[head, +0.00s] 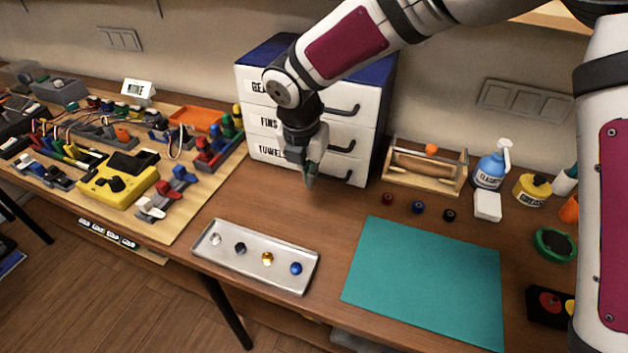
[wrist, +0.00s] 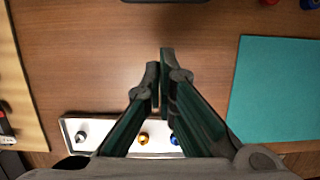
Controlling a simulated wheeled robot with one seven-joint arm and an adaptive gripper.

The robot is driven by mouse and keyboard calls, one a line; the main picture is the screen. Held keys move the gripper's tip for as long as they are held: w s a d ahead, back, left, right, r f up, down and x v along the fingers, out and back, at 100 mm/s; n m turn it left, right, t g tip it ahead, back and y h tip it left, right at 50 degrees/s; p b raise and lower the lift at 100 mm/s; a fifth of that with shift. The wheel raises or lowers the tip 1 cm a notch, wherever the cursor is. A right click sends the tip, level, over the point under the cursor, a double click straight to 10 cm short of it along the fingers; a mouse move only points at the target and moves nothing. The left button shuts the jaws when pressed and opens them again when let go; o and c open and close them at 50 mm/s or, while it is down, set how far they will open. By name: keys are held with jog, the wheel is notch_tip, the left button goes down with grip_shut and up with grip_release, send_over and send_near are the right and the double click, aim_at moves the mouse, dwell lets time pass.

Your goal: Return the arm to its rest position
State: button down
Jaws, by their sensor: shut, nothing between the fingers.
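My gripper (head: 309,180) hangs fingers-down in front of the white drawer unit (head: 350,110), above the wooden bench (head: 210,205). In the wrist view my gripper (wrist: 160,75) has its two dark green fingers together at the tips, with nothing held. Bare bench top shows beyond the fingertips. My arm comes in from the upper right and bends down at the wrist, passing in front of the drawer unit.
A metal tray (head: 225,257) with several small knobs lies at the front edge. A teal mat (head: 425,280) lies to the right. A wiring board (head: 180,225) with many parts fills the left. A wooden rack (head: 425,187), spray bottle (head: 490,172) and other items stand at the back right.

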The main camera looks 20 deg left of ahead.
jog(key=v, duration=0.5)
jog(key=s+d+r+m+h, duration=0.1)
jog(key=s+d+r+m, duration=0.1)
jog(key=d+r+m, duration=0.45)
jog(key=s+d+r+m, duration=0.15)
jog(key=d+m, duration=0.25)
jog(key=d, duration=0.5)
jog(key=s+d+r+m+h, duration=0.1)
jog(key=s+d+r+m, duration=0.15)
jog(key=d+m, duration=0.4)
jog(key=s+d+r+m+t+y, duration=0.1)
jog(key=s+d+m+y, duration=0.1)
jog(key=s+d+m, duration=1.1)
jog(key=s+m, duration=0.3)
jog(key=m, duration=0.2)
jog(key=shift+r+t, duration=0.2)
jog(key=shift+t, duration=0.2)
